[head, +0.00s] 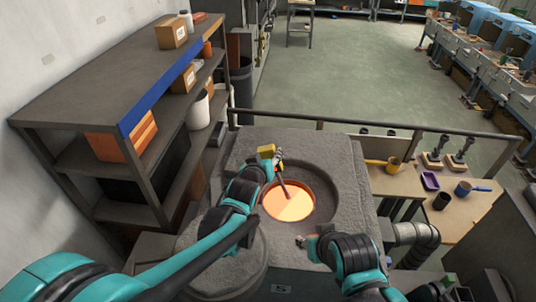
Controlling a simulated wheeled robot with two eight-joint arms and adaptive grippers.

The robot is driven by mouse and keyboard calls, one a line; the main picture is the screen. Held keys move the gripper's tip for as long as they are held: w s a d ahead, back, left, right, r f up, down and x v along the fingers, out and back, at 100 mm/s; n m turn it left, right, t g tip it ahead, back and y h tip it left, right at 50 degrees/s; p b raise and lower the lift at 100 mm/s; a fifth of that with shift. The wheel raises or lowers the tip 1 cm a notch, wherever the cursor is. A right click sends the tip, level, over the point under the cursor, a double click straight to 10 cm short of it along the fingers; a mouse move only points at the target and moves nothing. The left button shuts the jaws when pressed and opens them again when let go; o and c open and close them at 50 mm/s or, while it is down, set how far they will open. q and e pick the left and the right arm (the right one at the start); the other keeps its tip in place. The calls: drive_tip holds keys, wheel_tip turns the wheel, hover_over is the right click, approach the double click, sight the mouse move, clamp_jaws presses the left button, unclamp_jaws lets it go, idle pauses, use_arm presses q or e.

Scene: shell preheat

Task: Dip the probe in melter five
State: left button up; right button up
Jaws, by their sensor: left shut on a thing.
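The melter (347,190) is a grey, rough-topped block with a round recess, and glowing orange melt (288,206) fills its round opening. My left gripper (278,163) is above the far left edge of the opening, shut on the probe (286,190). The probe is a thin dark reddish rod, tilted, with its lower end seen against the glowing melt. I cannot tell how deep the tip is. A yellow block (266,150) shows at the gripper. My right gripper (301,241) is low over the near side of the melter; its fingers are too small to read.
A grey shelf unit (90,85) with boxes stands on the left. A metal rail (375,125) runs behind the melter.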

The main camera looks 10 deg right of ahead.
use_arm(q)
drive_tip(key=shift+f+b, duration=2.3)
drive_tip(key=shift+f, duration=0.5)
drive_tip(key=shift+s+r, duration=0.1)
idle(1.0)
